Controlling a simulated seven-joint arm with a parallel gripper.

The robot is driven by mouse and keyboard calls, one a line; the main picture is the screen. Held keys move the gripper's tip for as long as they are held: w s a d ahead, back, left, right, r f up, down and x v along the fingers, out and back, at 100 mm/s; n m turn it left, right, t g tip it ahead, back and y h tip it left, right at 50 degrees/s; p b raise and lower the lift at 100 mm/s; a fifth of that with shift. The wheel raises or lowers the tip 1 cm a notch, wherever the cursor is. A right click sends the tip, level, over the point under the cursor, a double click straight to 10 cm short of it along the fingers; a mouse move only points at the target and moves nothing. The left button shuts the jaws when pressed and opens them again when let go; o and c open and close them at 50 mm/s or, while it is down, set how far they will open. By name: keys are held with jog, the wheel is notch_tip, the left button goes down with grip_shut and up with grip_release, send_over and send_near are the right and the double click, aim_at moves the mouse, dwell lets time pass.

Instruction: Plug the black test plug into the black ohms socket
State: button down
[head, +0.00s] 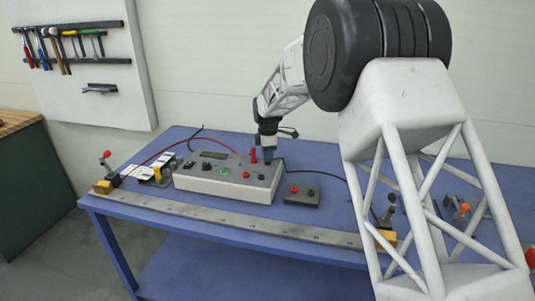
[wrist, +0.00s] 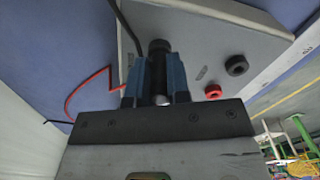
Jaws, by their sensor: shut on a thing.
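My gripper (head: 268,157) points down over the back right part of the grey test box (head: 215,183). In the wrist view its two blue fingers (wrist: 156,78) are shut on the black test plug (wrist: 159,47), with a black lead running up beside it. The plug's tip lies over or against the box's panel; I cannot tell whether it touches or is in a socket. A black socket (wrist: 236,65) and a red socket (wrist: 213,92) show on the panel, apart from the plug. No label is readable, so I cannot tell which is the ohms socket.
A red plug (head: 253,155) stands just left of my gripper. A red lead (wrist: 90,88) curves over the blue table (head: 330,180). A metal rail (head: 225,221) runs along the front edge.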

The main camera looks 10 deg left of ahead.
jog(key=shift+f, duration=0.1)
jog(key=c, duration=1)
grip_release()
jog(key=shift+r, duration=3.95)
